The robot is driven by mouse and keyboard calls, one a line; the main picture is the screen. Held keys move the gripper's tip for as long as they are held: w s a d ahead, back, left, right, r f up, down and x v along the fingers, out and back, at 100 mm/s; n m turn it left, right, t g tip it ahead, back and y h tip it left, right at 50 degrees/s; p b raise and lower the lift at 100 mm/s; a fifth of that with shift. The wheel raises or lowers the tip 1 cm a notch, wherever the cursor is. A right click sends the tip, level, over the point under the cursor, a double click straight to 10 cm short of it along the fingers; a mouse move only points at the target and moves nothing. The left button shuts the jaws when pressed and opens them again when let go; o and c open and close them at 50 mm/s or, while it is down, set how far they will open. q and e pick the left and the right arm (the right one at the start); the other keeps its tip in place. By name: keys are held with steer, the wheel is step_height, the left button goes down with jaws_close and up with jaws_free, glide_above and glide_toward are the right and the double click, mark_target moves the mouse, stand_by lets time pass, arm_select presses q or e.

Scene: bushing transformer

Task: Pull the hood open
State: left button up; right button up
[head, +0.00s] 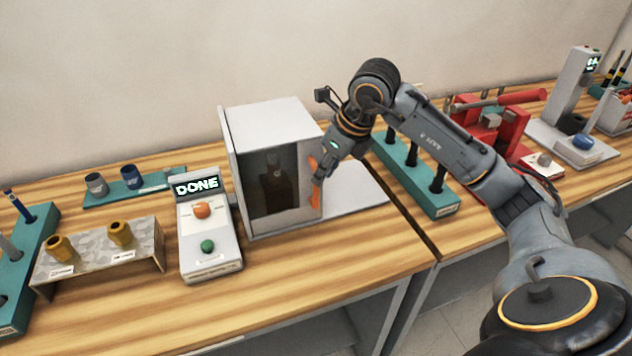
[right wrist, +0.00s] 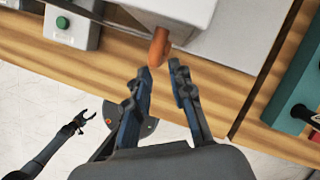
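The hood (head: 280,185) is a white box on the table with a dark see-through front, which looks closed. A dark bottle-like shape shows dimly behind it. An orange handle (head: 316,192) is on the right side of its front; it also shows in the right wrist view (right wrist: 159,46). My right gripper (head: 325,165) is beside the handle in the head view. In the right wrist view its fingers (right wrist: 161,72) are apart and empty, with the handle just beyond the tips. My left gripper (right wrist: 84,119) shows small in the right wrist view, fingers apart and empty.
A control box (head: 209,240) with a "DONE" display stands left of the hood. A teal rack (head: 440,203) with black posts stands to the right, near a red device (head: 490,125). Bare table (head: 310,275) lies in front of the hood.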

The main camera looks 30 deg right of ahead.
mark_target(316, 204)
steer(key=p+x, duration=0.1)
steer(key=x, duration=0.4)
steer(key=shift+w+a+f, duration=0.1)
steer(key=shift+f, duration=0.25)
jaws_close()
